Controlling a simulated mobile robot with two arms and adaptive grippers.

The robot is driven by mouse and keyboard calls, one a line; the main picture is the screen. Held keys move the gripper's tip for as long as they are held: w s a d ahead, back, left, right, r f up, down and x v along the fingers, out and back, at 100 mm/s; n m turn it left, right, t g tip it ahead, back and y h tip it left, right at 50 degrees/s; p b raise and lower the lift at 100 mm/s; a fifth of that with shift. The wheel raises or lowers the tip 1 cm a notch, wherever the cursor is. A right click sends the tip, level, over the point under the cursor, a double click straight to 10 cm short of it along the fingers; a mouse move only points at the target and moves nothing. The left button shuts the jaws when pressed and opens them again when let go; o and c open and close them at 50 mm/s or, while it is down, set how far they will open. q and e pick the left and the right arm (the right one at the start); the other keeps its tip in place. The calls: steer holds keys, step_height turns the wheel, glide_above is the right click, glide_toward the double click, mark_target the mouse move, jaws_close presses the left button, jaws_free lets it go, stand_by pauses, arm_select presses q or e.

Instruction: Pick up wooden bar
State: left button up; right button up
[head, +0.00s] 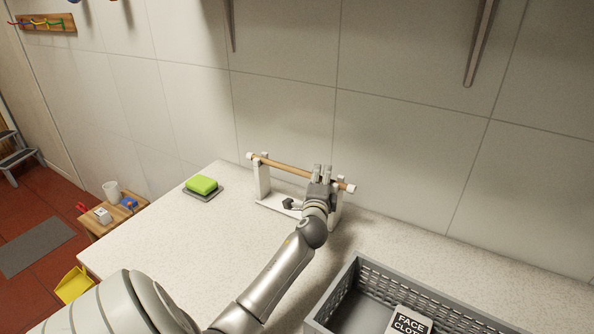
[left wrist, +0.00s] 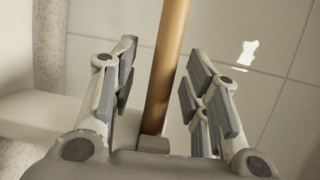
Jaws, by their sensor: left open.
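The wooden bar (head: 282,166) is a thin brown rod with white ends. It lies across a white stand (head: 263,182) on the counter near the wall. My left gripper (head: 322,172) is at the right part of the bar, and its fingers hide a piece of it. In the left wrist view the bar (left wrist: 168,58) runs between the two open fingers (left wrist: 160,78), with a gap on both sides. My right gripper is not in view.
A grey crate (head: 347,285) with a "FACE CLOTH" label (head: 410,321) stands at the front right of the counter. A green sponge (head: 201,184) lies on a grey dish at the left. The pale wall is close behind the stand. The counter's middle (head: 200,235) is clear.

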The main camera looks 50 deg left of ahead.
arm_select(q)
jaws_close()
stand_by(0.3)
